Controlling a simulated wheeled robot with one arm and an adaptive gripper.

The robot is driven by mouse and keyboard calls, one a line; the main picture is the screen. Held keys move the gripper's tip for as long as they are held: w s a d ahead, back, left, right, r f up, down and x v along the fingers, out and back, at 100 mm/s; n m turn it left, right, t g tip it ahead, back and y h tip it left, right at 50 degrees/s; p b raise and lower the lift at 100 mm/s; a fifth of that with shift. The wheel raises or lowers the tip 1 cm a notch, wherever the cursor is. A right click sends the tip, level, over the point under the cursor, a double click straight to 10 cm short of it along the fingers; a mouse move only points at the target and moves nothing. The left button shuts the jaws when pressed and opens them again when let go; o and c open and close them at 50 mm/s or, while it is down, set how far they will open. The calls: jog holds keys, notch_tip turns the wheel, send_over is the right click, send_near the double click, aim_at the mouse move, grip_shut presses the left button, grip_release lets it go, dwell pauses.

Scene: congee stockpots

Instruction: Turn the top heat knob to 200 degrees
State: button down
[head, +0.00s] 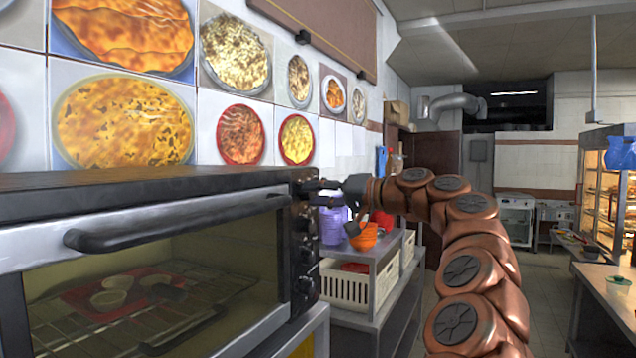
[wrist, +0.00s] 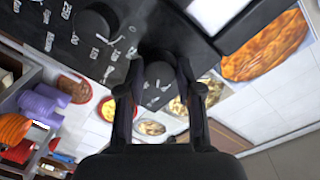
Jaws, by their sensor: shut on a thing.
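The toaster oven (head: 150,175) stands at the left with its control panel on the right side of its front. My gripper (head: 322,192) reaches in from the right at the top of that panel. In the wrist view, the black top heat knob (wrist: 159,78) sits between the fingers of my gripper (wrist: 158,75), which are shut on it. The knob's pointer and exact setting are not readable. A second black knob (wrist: 95,22) shows beside it, with white markings on the panel.
The oven door handle (head: 175,222) sticks out left of the panel. Inside the oven, a red tray (head: 110,292) with small cups rests on the rack. A metal shelf with a white basket (head: 345,288), purple containers (head: 333,225) and orange bowls (head: 364,237) stands right behind the oven.

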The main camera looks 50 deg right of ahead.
jog(key=shift+r+m+y+p, duration=0.1)
jog(key=shift+m+y+p, duration=0.1)
jog(key=shift+m+p, duration=2.35)
jog(key=shift+r+m+y+p, duration=0.1)
jog(key=shift+m+y+p, duration=0.1)
jog(key=shift+m+p, duration=2.3)
jog(key=shift+d+f+m+b, duration=0.1)
jog(key=shift+m+b, duration=0.2)
jog(key=shift+m, duration=0.25)
jog(key=c, duration=0.8)
grip_release()
jog(key=shift+o, duration=0.2)
jog(key=v, duration=1.2)
